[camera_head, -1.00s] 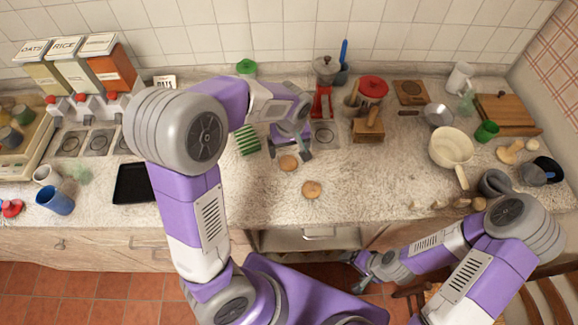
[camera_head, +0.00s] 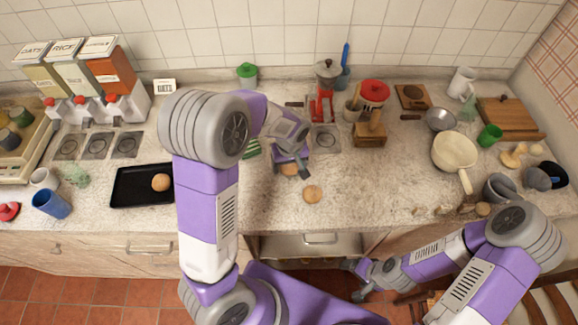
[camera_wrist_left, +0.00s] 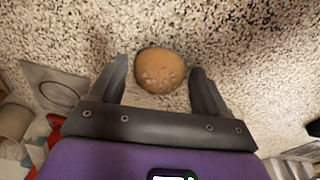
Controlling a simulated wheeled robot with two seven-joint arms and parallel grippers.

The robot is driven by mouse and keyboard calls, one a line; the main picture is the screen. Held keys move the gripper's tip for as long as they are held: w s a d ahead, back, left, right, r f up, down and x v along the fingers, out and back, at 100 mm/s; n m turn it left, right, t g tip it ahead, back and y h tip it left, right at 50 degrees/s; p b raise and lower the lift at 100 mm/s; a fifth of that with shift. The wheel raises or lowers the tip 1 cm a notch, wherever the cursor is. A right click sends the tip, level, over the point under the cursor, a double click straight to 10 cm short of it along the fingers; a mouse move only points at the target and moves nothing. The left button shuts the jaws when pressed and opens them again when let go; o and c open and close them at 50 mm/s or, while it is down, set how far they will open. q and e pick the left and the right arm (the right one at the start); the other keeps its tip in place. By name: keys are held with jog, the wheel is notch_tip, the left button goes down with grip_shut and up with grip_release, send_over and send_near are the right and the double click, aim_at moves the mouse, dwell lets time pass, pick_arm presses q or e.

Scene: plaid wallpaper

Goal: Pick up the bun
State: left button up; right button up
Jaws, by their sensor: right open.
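A round brown bun (camera_head: 288,169) lies on the counter, partly hidden under my left gripper (camera_head: 293,168). In the left wrist view a sesame-topped bun (camera_wrist_left: 160,70) sits between the spread fingers of my left gripper (camera_wrist_left: 158,72), with a gap on each side. A second bun (camera_head: 312,194) lies on the counter just nearer and to the right. A third bun (camera_head: 160,182) rests on the black tray (camera_head: 128,190) to the left. My right gripper (camera_head: 357,278) is open and empty, low in front of the counter.
A green striped item (camera_head: 252,149) stands just left of my left gripper. A red-based grinder (camera_head: 326,92) and a wooden box (camera_head: 370,134) stand behind to the right. A cream pot (camera_head: 454,152) is further right.

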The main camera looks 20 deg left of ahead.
pick_arm(q)
jog(key=c, duration=0.8)
jog(key=shift+c, duration=0.2)
